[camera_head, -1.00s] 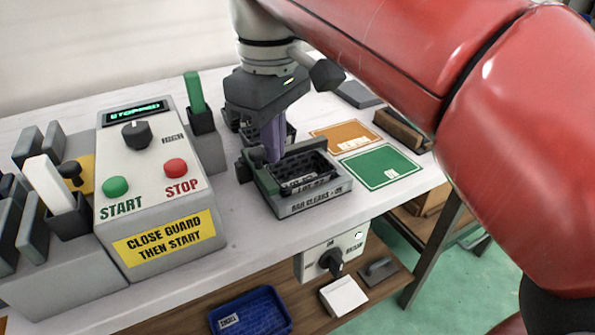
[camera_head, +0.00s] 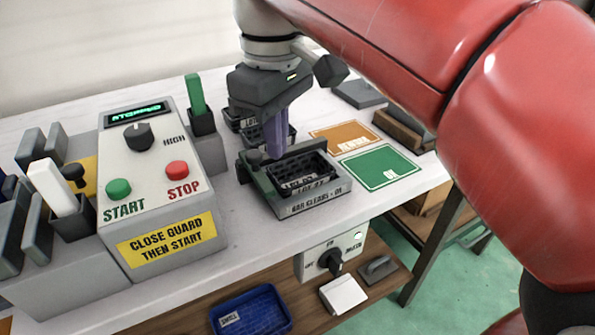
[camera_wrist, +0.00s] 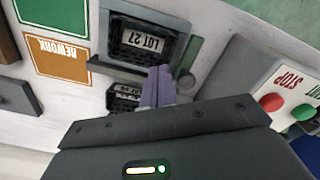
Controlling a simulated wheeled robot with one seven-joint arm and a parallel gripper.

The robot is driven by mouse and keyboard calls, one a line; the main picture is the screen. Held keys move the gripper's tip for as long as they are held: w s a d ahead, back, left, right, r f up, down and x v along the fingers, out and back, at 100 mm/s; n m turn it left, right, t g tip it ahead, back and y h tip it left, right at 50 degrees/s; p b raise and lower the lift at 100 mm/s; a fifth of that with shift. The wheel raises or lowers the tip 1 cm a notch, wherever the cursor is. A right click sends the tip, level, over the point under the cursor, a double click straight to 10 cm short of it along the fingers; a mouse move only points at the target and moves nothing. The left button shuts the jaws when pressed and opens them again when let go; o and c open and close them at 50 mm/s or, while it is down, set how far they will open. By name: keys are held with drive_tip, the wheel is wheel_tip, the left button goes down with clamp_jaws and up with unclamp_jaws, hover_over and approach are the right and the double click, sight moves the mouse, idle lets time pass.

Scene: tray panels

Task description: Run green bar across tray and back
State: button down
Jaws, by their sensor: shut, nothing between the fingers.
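The tray (camera_head: 318,172) is black, labelled LOT 27 in the wrist view (camera_wrist: 152,38), and sits in a grey fixture marked "BAR CLEARS" (camera_head: 318,202). My gripper (camera_head: 276,156) has purple fingers, shut and empty. The fingertips (camera_wrist: 158,70) are near the tray's far left corner, close to the knob but apart from it. Their exact height is unclear.
A control box (camera_head: 155,185) with START and STOP buttons stands left. A green upright handle (camera_head: 195,92) is behind it. More black trays (camera_head: 245,118) sit behind my gripper. Orange REWORK (camera_head: 345,138) and green (camera_head: 380,167) mats lie right. A blue bin (camera_head: 250,312) is below.

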wheel_tip(320, 180, up, 6)
idle(0.6)
drive_tip(key=shift+r, duration=0.1)
idle(0.3)
